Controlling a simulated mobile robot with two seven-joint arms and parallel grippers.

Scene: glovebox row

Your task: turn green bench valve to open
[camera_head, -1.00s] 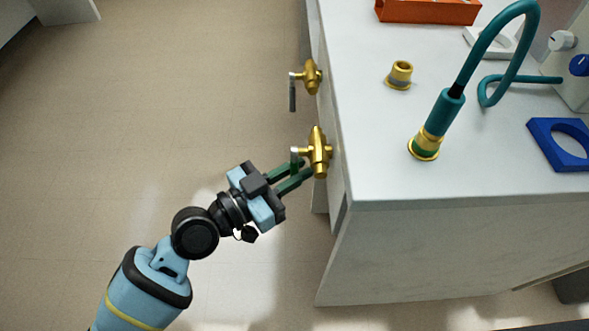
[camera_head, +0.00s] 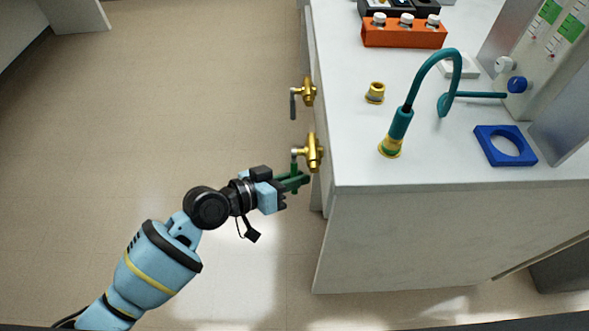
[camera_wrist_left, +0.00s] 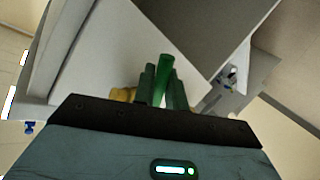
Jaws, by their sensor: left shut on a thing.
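The green bench valve has a brass body (camera_head: 313,152) on the left side of the bench, near its front corner. Its green handle (camera_head: 294,168) hangs down from the valve in the head view. The handle also stands between two dark green fingers in the left wrist view (camera_wrist_left: 164,72). My left gripper (camera_head: 296,182) is just below the brass body, shut on the green handle. The fingers hide part of the handle. My right gripper is in neither view.
A second brass valve (camera_head: 308,92) with a grey handle (camera_head: 293,106) is farther along the bench side. The bench top (camera_head: 355,155) holds a teal hose (camera_head: 430,66), a brass fitting (camera_head: 375,93), a blue holder (camera_head: 485,147) and an orange rack (camera_head: 400,37). The floor on the left is clear.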

